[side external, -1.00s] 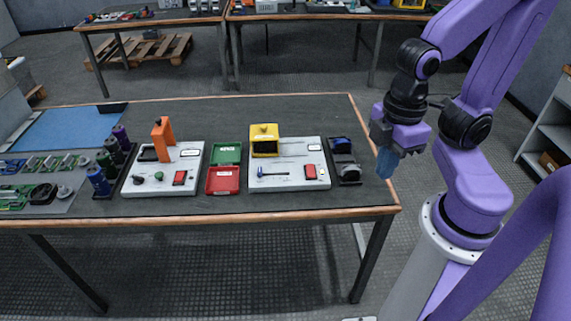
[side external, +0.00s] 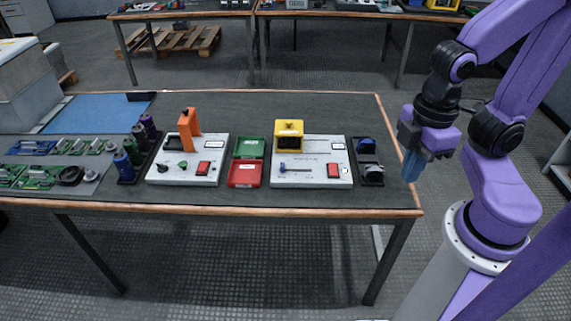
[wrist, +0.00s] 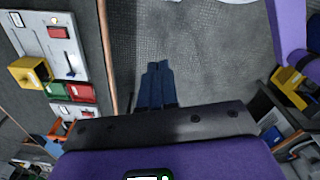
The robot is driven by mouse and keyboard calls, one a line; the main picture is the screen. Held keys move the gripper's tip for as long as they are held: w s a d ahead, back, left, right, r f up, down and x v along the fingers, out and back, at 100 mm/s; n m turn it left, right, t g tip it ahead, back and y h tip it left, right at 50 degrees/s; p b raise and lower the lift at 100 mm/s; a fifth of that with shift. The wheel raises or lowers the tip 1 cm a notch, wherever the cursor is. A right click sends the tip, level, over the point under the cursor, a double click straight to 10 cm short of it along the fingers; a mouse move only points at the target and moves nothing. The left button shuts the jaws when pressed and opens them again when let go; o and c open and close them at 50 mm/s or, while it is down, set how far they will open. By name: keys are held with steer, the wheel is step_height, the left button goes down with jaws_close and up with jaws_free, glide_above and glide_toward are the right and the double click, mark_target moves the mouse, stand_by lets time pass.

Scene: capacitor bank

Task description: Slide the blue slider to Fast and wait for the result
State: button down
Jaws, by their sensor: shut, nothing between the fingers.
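The blue slider (side external: 283,167) sits at the left end of its slot on the light grey panel (side external: 312,181) in the side view. In the wrist view the slider (wrist: 70,73) shows as a small blue knob at the near end of a dark slot. The lettering on the panel is too small to read. My gripper (side external: 411,166) is shut and empty, pointing down off the right edge of the table, well apart from the slider. Its blue fingers (wrist: 158,84) are together over the floor in the wrist view.
A yellow housing (side external: 289,128) stands at the panel's back left, and a red switch (side external: 333,170) at its front right. Green and red bins (side external: 244,173) and a second panel with an orange upright (side external: 188,128) lie left. A dark holder (side external: 369,174) stands right.

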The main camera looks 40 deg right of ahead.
steer(key=c, duration=1.8)
jaws_free()
steer(key=o, duration=0.4)
steer(key=shift+w, duration=0.1)
steer(key=shift+o, duration=0.2)
steer(key=w+a+f+n, duration=0.1)
steer(key=w+a+n, duration=0.35)
steer(key=w, duration=0.65)
steer(key=n, duration=1)
glide_toward(282, 165)
steer(key=shift+w+a+f, duration=0.1)
steer(key=shift+f, duration=4.15)
